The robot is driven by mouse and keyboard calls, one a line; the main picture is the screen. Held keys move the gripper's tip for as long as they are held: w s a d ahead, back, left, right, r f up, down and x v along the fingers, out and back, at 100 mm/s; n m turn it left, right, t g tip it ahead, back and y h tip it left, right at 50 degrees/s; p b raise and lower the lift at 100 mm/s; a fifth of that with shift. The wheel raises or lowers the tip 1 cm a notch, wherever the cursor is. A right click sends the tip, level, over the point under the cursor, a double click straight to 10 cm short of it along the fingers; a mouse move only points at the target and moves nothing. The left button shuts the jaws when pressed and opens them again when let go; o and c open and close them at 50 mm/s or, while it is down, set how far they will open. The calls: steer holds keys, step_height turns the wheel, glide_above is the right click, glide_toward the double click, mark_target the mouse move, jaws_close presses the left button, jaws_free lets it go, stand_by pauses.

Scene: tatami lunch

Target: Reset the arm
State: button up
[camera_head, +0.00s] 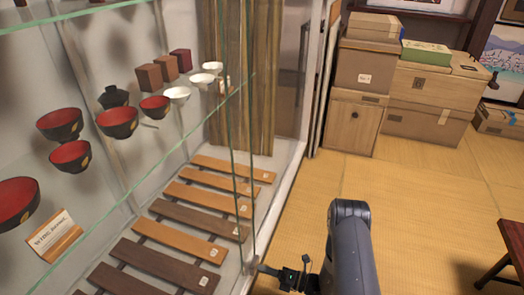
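My arm (352,250) rises from the bottom edge of the head view, a dark grey rounded link bent at its top. A small dark part of mine with a green light (290,278) shows at its left, close to the glass case's front lower corner. It seems to be the end of the arm with my gripper. Its fingers are too small and partly cut off, so I cannot tell if they are open or shut. I see nothing held. I cannot tell whether it touches the case.
A glass display case (243,150) fills the left, with red-black bowls (118,122), white cups (178,95) and wooden slats (205,215) inside. Cardboard boxes (432,105) are stacked at the back. A dark red table (514,238) stands at the right edge. The tatami floor (420,200) between is clear.

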steer(key=n, duration=0.7)
steer(key=n+p, duration=0.1)
steer(key=n, duration=0.2)
steer(key=shift+w+p, duration=0.1)
steer(key=shift+p, duration=0.25)
steer(key=n+p, duration=0.2)
steer(key=n, duration=0.1)
steer(key=shift+n, duration=0.3)
steer(key=shift+d+f, duration=0.1)
steer(key=shift+d, duration=0.4)
steer(key=shift+s, duration=0.2)
